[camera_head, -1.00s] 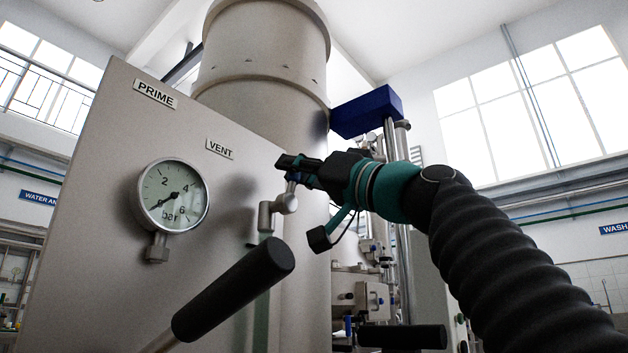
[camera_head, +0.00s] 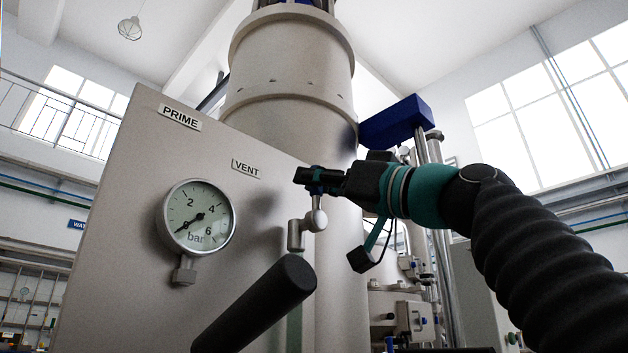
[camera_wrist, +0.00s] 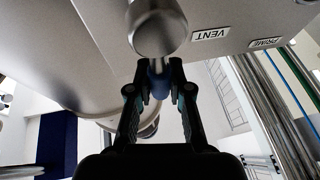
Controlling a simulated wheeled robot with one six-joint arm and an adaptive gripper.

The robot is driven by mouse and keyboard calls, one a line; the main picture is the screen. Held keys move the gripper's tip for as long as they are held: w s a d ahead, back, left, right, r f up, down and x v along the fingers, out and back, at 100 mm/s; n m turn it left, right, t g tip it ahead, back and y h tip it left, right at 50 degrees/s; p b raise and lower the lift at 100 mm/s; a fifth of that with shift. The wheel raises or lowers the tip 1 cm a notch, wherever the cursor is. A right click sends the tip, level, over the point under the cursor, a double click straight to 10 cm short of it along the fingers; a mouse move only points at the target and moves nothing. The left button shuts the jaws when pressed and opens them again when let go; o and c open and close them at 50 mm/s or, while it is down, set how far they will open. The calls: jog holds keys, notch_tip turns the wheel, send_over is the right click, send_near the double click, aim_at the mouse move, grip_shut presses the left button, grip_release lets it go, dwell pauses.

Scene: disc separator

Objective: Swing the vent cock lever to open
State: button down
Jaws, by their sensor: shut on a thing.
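The vent cock (camera_head: 298,233) is a metal elbow with a round ball end, on the grey panel below the VENT label (camera_head: 246,168). Its short blue lever (camera_head: 317,190) stands up from the ball. My gripper (camera_head: 314,180) reaches in from the right, roughly level, and is shut on the lever. In the wrist view, the blue lever (camera_wrist: 158,82) sits between both fingers of my gripper (camera_wrist: 158,68), with the cock's round metal end (camera_wrist: 158,28) just beyond. The fingers hide part of the lever.
A pressure gauge (camera_head: 199,217) is left of the cock, its needle near zero. A thick black handle (camera_head: 255,305) juts out below the cock. The PRIME label (camera_head: 180,117) is at upper left. A large metal cylinder (camera_head: 290,75) rises behind the panel.

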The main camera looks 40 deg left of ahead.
jog(key=c, duration=1.1)
grip_release()
jog(key=shift+o, duration=0.2)
jog(key=shift+d, duration=0.15)
jog(key=shift+d+f, duration=0.1)
jog(key=shift+d, duration=0.2)
jog(key=v, duration=1.1)
jog(key=shift+f, duration=0.15)
